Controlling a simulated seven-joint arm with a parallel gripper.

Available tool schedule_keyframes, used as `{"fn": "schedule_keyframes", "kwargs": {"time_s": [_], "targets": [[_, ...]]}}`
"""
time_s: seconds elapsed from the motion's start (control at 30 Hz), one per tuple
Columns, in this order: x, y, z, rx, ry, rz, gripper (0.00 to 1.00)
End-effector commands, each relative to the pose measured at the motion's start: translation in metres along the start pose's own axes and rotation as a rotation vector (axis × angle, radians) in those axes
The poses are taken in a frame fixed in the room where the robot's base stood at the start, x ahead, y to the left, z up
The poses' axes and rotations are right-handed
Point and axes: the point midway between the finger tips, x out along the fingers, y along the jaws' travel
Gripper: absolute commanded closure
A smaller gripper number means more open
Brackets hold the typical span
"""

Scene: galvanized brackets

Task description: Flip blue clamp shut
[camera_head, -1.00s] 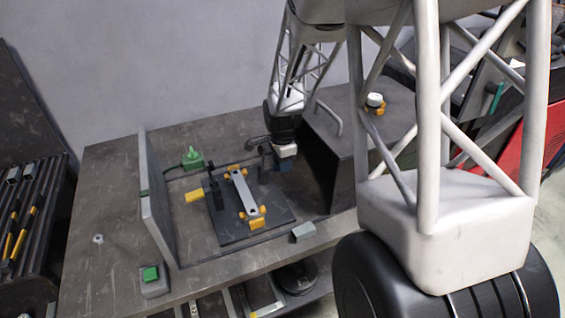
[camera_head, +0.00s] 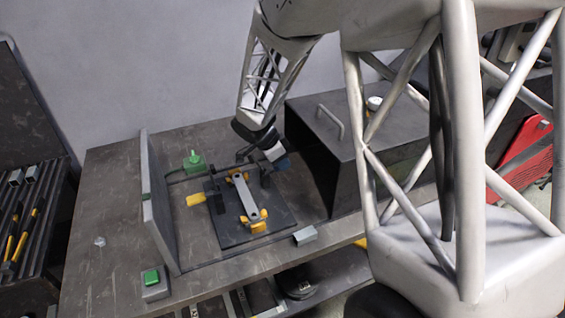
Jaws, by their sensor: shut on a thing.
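The blue clamp's dark blue handle (camera_head: 284,163) shows at the right rear of the fixture plate, at the tip of my gripper (camera_head: 272,152). My gripper is tilted, its fingers pointing down and to the right, and is shut on that handle. The rest of the clamp is mostly hidden behind my gripper or too small to make out. A grey metal bracket (camera_head: 242,196) lies on yellow rests on the dark fixture plate (camera_head: 228,235).
A clamp with a yellow handle (camera_head: 195,200) stands left of the bracket, and a green clamp (camera_head: 193,160) behind it. A dark box (camera_head: 340,150) with a top handle is close on the right. An upright panel (camera_head: 160,215) bounds the left. A green button (camera_head: 151,278) sits at front left.

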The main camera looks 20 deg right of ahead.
Motion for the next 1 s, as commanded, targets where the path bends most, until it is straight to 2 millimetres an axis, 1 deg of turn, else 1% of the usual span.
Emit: {"fn": "schedule_keyframes", "kwargs": {"time_s": [0.3,0.6,0.8,1.0], "targets": [[-0.016,-0.001,0.005,-0.004,0.226,-0.003,1.00],[-0.027,0.000,0.011,-0.003,0.433,-0.002,1.00],[-0.031,0.000,0.014,-0.002,0.503,-0.001,1.00],[-0.032,0.000,0.014,-0.001,0.526,0.000,1.00]]}}
